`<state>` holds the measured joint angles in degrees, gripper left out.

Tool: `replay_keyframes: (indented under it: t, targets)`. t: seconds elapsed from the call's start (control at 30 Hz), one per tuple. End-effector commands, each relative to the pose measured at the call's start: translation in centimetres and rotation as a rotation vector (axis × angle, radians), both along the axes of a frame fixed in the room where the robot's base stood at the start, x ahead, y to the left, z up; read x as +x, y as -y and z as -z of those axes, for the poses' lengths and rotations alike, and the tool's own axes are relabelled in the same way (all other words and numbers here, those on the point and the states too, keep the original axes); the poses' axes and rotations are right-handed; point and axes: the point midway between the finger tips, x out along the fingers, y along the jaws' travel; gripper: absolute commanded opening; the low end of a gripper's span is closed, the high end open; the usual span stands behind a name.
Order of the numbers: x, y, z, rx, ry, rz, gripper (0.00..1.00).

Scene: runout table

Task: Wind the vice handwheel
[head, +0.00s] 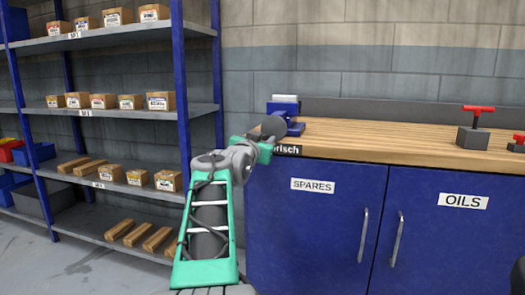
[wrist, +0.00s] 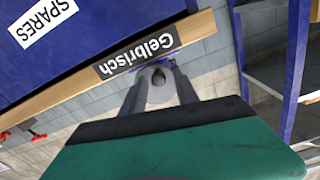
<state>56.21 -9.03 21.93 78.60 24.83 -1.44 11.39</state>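The blue vice (head: 292,126) with pale jaws stands on the left end of the wooden bench. A grey round part, which looks like its handwheel (head: 274,126), faces me at its near side. My gripper (head: 270,142) is right at this wheel, with its green hand just below it. In the wrist view, my gripper's two grey fingers (wrist: 157,72) stand apart, one on each side of the grey wheel (wrist: 158,92). I cannot make out whether they touch it. A strip of the blue vice shows behind the fingertips; the rest is hidden.
The bench top (head: 390,134) is over blue cupboards marked SPARES and OILS. A dark block with a red handle (head: 477,125) stands further right. A blue shelf rack with small boxes (head: 130,30) stands to the left. Open floor shows at the lower left.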

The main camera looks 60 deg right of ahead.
Motion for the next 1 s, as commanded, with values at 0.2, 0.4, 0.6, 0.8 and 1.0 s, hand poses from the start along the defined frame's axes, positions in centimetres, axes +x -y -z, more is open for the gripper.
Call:
replay_keyframes:
  t: [0.2,0.4,0.6,0.8,1.0]
  targets:
    - [0.14,-0.01,0.03,0.063,0.386,-0.001,0.36]
    - [0.11,-0.01,0.03,0.092,0.569,-0.001,0.36]
    - [0.02,0.00,-0.05,0.151,0.947,-0.001,0.36]
    - [-0.03,0.00,-0.09,0.178,1.119,-0.001,0.36]
    - [-0.09,0.02,-0.10,0.223,1.402,-0.001,0.36]
